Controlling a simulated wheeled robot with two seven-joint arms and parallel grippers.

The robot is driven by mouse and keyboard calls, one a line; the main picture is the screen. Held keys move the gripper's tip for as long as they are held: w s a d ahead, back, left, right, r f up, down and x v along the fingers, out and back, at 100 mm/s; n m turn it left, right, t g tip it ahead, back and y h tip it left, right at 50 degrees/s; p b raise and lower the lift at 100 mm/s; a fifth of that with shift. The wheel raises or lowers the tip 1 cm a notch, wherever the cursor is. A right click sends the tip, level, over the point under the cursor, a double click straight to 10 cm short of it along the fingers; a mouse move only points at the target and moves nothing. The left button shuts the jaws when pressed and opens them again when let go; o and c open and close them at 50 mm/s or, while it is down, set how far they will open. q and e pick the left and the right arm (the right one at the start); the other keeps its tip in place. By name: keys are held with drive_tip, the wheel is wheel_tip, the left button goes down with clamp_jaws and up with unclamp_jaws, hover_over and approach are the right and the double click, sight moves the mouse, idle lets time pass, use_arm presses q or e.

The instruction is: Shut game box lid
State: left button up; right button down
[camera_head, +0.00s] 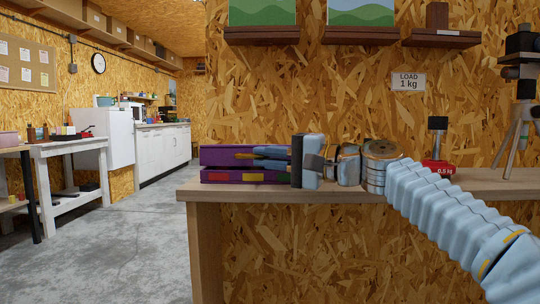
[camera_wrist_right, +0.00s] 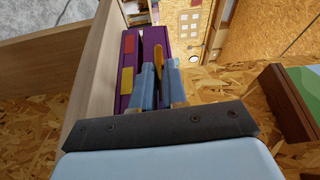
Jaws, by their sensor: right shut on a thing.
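The purple game box (camera_head: 219,176) lies at the left end of the bench, with red, yellow and green patches on its front. Its purple lid (camera_head: 215,153) sits raised above the base, with a dark gap between them. The box also shows in the right wrist view (camera_wrist_right: 127,75), beyond the fingers. My right gripper (camera_head: 258,158) reaches in from the right, its pale blue fingers at the lid's front and shut on it. The fingers hide part of the lid, and a yellow-orange strip shows by their tips. My left gripper is out of view.
The wooden bench (camera_head: 460,181) carries a red 0.5 kg weight (camera_head: 437,167) behind my arm. A tripod (camera_head: 519,120) stands at the far right. Small shelves (camera_head: 362,35) hang above. Open floor lies left of the bench.

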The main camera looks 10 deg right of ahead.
drive_tip(key=shift+w+f, duration=0.2)
drive_tip(key=shift+f, duration=0.15)
drive_tip(key=c, duration=1.4)
unclamp_jaws()
drive_tip(key=shift+w, duration=0.2)
drive_tip(key=shift+c, duration=0.2)
drive_tip(key=shift+s+r, duration=0.1)
drive_tip(key=shift+s, duration=0.1)
drive_tip(key=v, duration=1.3)
drive_tip(key=shift+s+d, duration=0.2)
drive_tip(key=shift+s, duration=0.05)
